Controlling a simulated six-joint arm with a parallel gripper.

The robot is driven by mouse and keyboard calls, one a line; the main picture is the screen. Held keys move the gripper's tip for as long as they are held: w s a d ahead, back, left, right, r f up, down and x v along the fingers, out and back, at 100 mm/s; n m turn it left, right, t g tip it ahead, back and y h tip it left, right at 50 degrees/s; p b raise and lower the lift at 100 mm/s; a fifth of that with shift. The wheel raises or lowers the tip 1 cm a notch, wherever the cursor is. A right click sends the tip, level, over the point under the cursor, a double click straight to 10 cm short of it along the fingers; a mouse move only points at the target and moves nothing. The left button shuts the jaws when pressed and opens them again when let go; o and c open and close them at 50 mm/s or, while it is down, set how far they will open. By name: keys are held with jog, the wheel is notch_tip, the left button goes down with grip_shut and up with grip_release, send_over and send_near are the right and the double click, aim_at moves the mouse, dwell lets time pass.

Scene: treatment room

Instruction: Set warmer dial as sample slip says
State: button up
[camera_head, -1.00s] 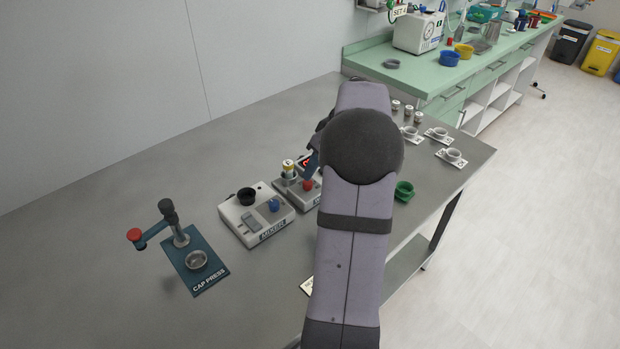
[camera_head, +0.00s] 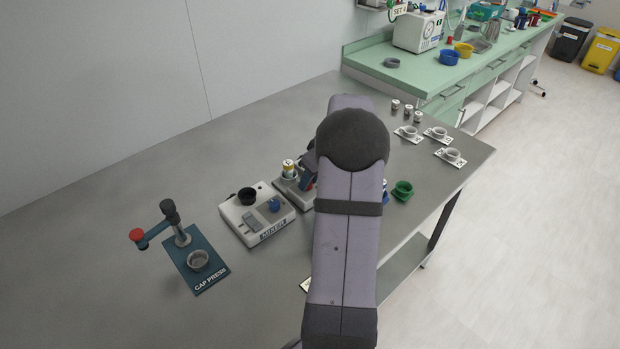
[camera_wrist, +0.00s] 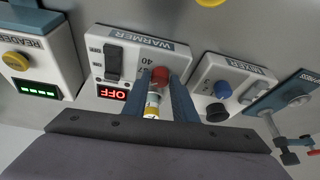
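The warmer (camera_wrist: 125,45) is a pale box with a black rocker switch, a red dial (camera_wrist: 160,75) marked 40 and a red display (camera_wrist: 112,93) reading OFF. The numeral and display appear upside down. My gripper (camera_wrist: 160,78) is at the dial, one blue finger on each side, apparently open; contact is unclear. A vial (camera_wrist: 152,106) with a yellow band stands in the warmer, partly behind the fingers; it also shows in the head view (camera_head: 288,168). In the head view my arm hides the dial.
The mixer (camera_head: 257,217) stands left of the warmer and the cap press (camera_head: 197,262) further left. The reader (camera_wrist: 35,60) is on the other side. A green cup (camera_head: 403,190) and several labelled holders (camera_head: 447,155) lie right of my arm. The table's back left is clear.

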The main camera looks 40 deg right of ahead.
grip_shut()
jog(key=shift+a+m+h+b, duration=0.1)
jog(key=shift+m+h+b, duration=0.3)
jog(key=shift+m, duration=0.5)
jog(key=shift+m+h+p, duration=0.3)
jog(key=shift+m+h, duration=0.2)
jog(key=shift+m, duration=0.9)
jog(key=o, duration=0.6)
grip_release()
jog(key=shift+c, duration=0.2)
jog(key=shift+r, duration=0.15)
